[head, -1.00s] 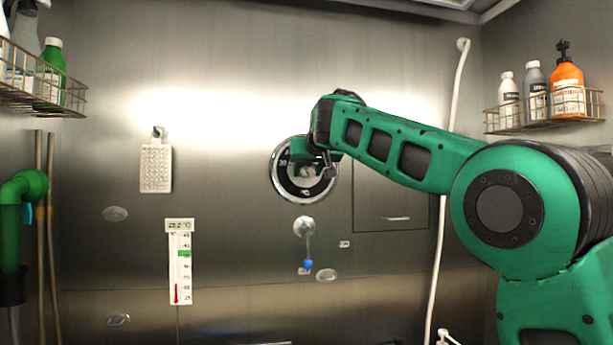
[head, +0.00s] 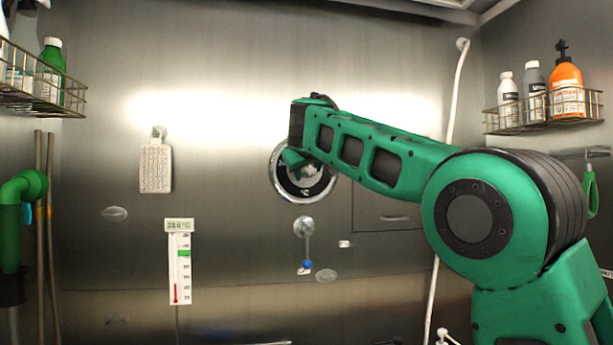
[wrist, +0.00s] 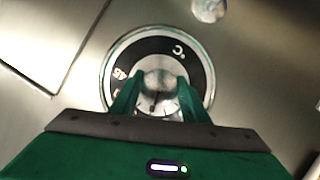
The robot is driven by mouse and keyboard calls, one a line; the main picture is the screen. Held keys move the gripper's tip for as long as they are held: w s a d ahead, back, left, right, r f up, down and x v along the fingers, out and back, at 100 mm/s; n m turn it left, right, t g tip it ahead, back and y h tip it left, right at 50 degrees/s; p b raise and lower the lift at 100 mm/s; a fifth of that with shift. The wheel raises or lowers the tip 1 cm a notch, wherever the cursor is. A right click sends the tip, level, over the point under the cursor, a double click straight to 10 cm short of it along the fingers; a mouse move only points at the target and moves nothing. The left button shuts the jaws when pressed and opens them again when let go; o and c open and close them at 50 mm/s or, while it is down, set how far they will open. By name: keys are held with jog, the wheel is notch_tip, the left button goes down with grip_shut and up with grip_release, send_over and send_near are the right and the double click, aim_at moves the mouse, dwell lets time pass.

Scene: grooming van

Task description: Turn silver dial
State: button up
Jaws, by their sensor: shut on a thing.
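The silver dial (wrist: 156,83) is a round metal knob at the centre of a black ring with pale markings, including a "°C" mark, and a bright rim. In the wrist view my gripper (wrist: 157,84) has its two green fingers on either side of the knob, shut on it. In the head view the black ring (head: 319,190) is mounted on the steel wall, and my arm hides its upper part and most of the knob.
A small lever with a blue tip (head: 307,264) hangs below the dial. A white thermometer (head: 180,262) and a hanging white pad (head: 156,168) are to the left. A flush panel (head: 395,208) is to the right. Wire baskets (head: 541,113) with bottles hang on the side walls.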

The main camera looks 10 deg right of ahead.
jog(key=o, duration=1.1)
jog(key=shift+w, duration=0.1)
jog(key=shift+c, duration=0.2)
jog(key=v, duration=1)
jog(key=shift+s, duration=0.35)
